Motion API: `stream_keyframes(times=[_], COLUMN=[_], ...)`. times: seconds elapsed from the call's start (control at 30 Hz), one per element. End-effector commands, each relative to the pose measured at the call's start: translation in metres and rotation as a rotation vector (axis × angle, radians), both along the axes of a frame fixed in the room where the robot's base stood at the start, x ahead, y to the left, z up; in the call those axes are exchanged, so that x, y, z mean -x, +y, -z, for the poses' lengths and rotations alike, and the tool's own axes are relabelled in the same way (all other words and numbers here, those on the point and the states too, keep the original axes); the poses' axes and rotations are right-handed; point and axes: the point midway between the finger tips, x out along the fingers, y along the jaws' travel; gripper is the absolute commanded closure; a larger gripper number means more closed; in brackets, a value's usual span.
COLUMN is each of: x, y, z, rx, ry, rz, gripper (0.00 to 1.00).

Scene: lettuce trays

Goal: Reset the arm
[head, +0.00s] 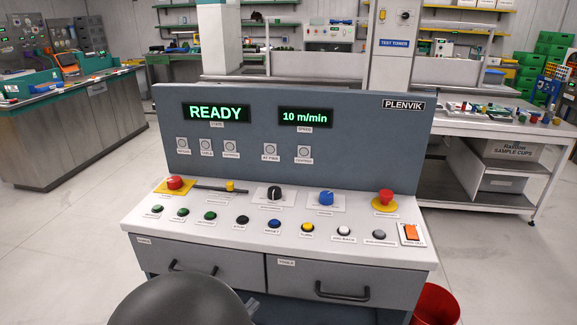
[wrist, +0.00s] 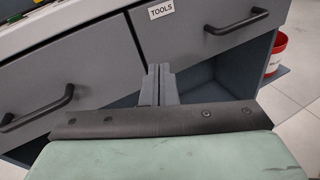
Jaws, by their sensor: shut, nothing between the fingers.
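My gripper (wrist: 159,70) shows in the wrist view with its two grey fingers together and nothing between them. It points at the front of the grey console, by the gap between two drawers. The left drawer (wrist: 62,58) and the right drawer (wrist: 205,50), labelled TOOLS, are both shut, each with a black bar handle. I cannot tell whether the fingers touch the console. In the head view the console (head: 300,160) stands ahead, its display reading READY and 10 m/min.
A red bucket (head: 436,304) stands at the console's right foot; it also shows in the wrist view (wrist: 276,52). A dark rounded shape (head: 183,302) covers part of the left drawer. A metal bench (head: 75,135) is at left, a white table (head: 490,130) at right. Floor between is clear.

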Motion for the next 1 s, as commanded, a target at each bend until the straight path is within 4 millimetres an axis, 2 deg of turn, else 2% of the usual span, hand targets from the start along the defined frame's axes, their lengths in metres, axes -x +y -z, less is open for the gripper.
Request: stream_keyframes(times=[0.03,0.13,0.2,0.3,0.37,0.5,0.6,0.7,0.83,1.0], x=[-0.006,0.003,0.022,0.056,0.076,0.116,0.13,0.135,0.137,0.137], y=[-0.04,-0.114,-0.161,-0.208,-0.225,-0.241,-0.241,-0.238,-0.236,-0.235], z=[-0.021,-0.043,-0.057,-0.073,-0.083,-0.107,-0.124,-0.137,-0.145,-0.145], rx=[-0.085,-0.284,-0.45,-0.699,-0.859,-1.238,-1.474,-1.648,-1.769,-1.793], ry=[0.023,0.067,0.083,0.078,0.056,-0.041,-0.132,-0.211,-0.272,-0.282], rz=[0.144,0.455,0.688,1.002,1.18,1.543,1.725,1.84,1.911,1.927], gripper=[1.0,1.0,1.0,1.0,1.0,1.0,1.0,1.0,1.0,1.0])
